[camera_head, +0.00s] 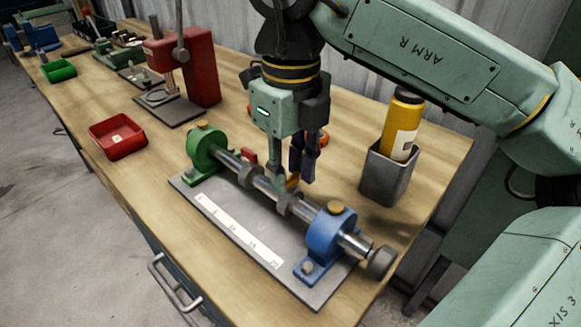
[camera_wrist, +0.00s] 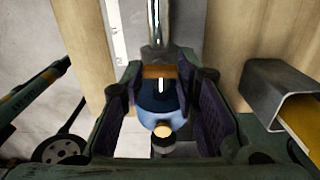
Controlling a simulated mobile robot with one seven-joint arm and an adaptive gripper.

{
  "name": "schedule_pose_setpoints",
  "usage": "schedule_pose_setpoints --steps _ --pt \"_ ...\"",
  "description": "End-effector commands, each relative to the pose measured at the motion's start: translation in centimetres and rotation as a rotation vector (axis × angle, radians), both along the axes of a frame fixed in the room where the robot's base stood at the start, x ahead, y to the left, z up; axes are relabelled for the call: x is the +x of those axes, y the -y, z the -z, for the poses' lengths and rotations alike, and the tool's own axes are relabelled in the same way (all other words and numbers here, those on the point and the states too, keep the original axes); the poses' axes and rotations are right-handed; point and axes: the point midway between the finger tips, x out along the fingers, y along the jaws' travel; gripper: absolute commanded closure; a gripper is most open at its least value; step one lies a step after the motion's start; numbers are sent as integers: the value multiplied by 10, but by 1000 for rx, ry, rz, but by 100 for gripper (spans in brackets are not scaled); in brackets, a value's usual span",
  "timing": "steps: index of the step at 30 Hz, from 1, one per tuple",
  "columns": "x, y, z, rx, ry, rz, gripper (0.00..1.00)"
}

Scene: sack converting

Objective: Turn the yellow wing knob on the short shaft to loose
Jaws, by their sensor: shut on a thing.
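The yellow wing knob (camera_head: 293,181) sits on a collar at the middle of the steel shaft (camera_head: 266,185), mostly hidden by my fingers in the head view. In the wrist view the orange-yellow wing knob (camera_wrist: 158,71) lies across between my fingertips. My gripper (camera_head: 289,184) points down from above the shaft and is shut on the knob; its purple-padded fingers flank it in the wrist view (camera_wrist: 159,78). The shaft runs from a green bearing block (camera_head: 207,147) to a blue bearing block (camera_head: 329,232), each with a yellow cap on top.
A grey base plate (camera_head: 293,284) with a white scale strip lies under the shaft. A grey holder (camera_head: 386,175) with a yellow bottle (camera_head: 402,125) stands close on the right. A red tray (camera_head: 117,137) and a red press (camera_head: 198,65) stand left. Wood is bare front left.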

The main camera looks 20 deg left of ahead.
Motion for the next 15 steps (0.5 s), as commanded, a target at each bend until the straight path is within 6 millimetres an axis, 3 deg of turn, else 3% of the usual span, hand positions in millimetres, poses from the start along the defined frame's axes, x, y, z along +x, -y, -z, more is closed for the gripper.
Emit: schedule_pose_setpoints --steps 15 --pt "0 0 -1 2 1 -67 100"
